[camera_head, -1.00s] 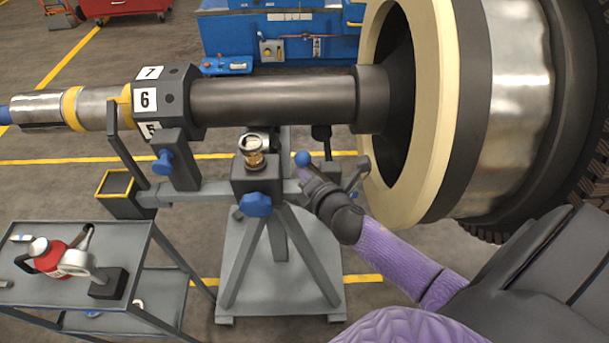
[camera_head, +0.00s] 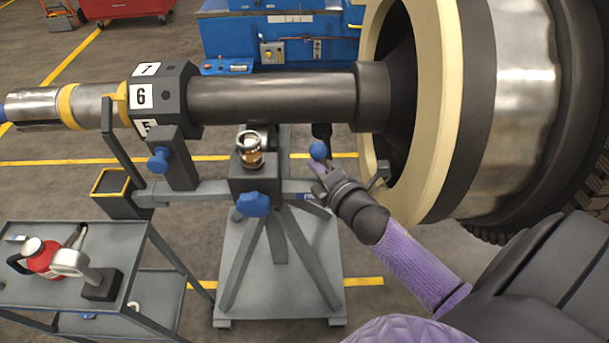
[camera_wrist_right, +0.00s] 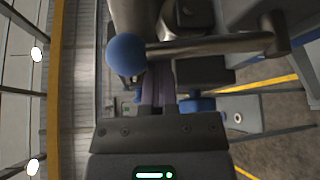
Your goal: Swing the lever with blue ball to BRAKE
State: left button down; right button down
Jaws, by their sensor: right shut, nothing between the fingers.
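The lever's blue ball (camera_head: 318,150) shows in the head view just right of the stand's centre post, below the dark shaft. In the right wrist view the blue ball (camera_wrist_right: 127,54) sits at the end of a grey lever rod (camera_wrist_right: 205,47) that runs right to a pivot. My right gripper (camera_head: 320,169) is shut and empty, its purple fingertips close beneath the ball in the head view. The right gripper's fingers (camera_wrist_right: 157,90) show below the rod in the wrist view; contact cannot be told. The BRAKE marking is not readable. My left gripper is out of view.
A tripod stand (camera_head: 255,178) with a blue knob (camera_head: 253,204) carries the shaft (camera_head: 275,98). The large rotor (camera_head: 450,100) fills the right side. A grey cart (camera_head: 140,252) with tools stands at lower left. A blue workbench (camera_head: 225,38) is behind.

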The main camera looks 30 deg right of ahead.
jog(key=s+d+m+t+h+b, duration=0.4)
jog(key=d+m+t+h+b, duration=0.1)
jog(key=m, duration=1.1)
jog(key=d+t+b, duration=0.1)
jog(key=b, duration=0.1)
jog(key=shift+d+f+b, duration=0.25)
jog(key=shift+d+b, duration=0.15)
jog(key=shift+s+m, duration=0.1)
jog(key=shift+m, duration=0.2)
jog(key=v, duration=1)
